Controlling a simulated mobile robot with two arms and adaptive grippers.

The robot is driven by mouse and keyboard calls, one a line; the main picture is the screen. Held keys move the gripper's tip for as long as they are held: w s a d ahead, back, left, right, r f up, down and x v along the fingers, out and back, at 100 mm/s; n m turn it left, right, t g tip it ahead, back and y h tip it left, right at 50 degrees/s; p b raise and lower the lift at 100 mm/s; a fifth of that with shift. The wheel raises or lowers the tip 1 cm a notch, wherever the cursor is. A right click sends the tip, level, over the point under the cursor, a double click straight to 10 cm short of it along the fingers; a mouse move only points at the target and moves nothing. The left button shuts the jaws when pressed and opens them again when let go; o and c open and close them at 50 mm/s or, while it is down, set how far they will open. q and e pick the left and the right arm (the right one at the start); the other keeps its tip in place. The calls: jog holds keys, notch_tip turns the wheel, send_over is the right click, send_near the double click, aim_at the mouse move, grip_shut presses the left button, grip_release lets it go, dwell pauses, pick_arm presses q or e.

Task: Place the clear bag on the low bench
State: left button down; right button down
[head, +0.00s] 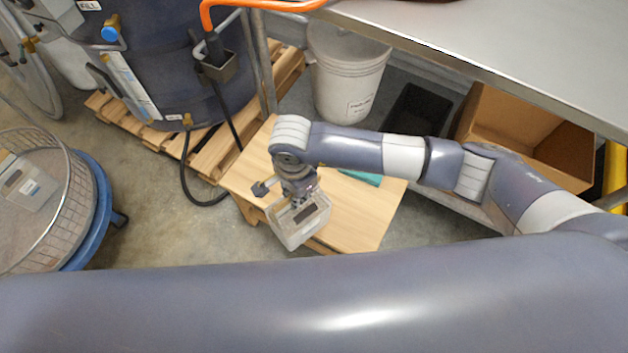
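The clear bag (289,232) is a boxy, see-through pouch with a dark patch on it. It is in the middle of the head view, over the near left part of the low wooden bench (365,222), and overlaps its near edge. My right gripper (302,203) points down at the top of the bag and appears shut on it; the fingertips are small and partly hidden. I cannot tell whether the bag's underside touches the bench. My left gripper is out of view.
A teal item (362,177) lies on the bench behind my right arm. A white bucket (348,80), a dark bin (416,110) and a cardboard box (500,118) stand behind, near a steel table (530,40).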

jog(key=shift+w+d, duration=0.3)
jog(key=shift+w, duration=0.05)
jog(key=w+d+f, duration=0.2)
jog(key=w+d, duration=0.1)
jog(key=d, duration=0.3)
jog(key=w+d+f, duration=0.3)
jog(key=d, duration=0.4)
jog(key=shift+d+b, duration=0.25)
jog(key=shift+b, duration=0.15)
jog(key=c, duration=1.8)
grip_release()
jog(key=shift+s+d+f, duration=0.1)
jog(key=shift+o, duration=0.5)
notch_tip(320, 180, up, 12)
jog(key=shift+b, duration=0.45)
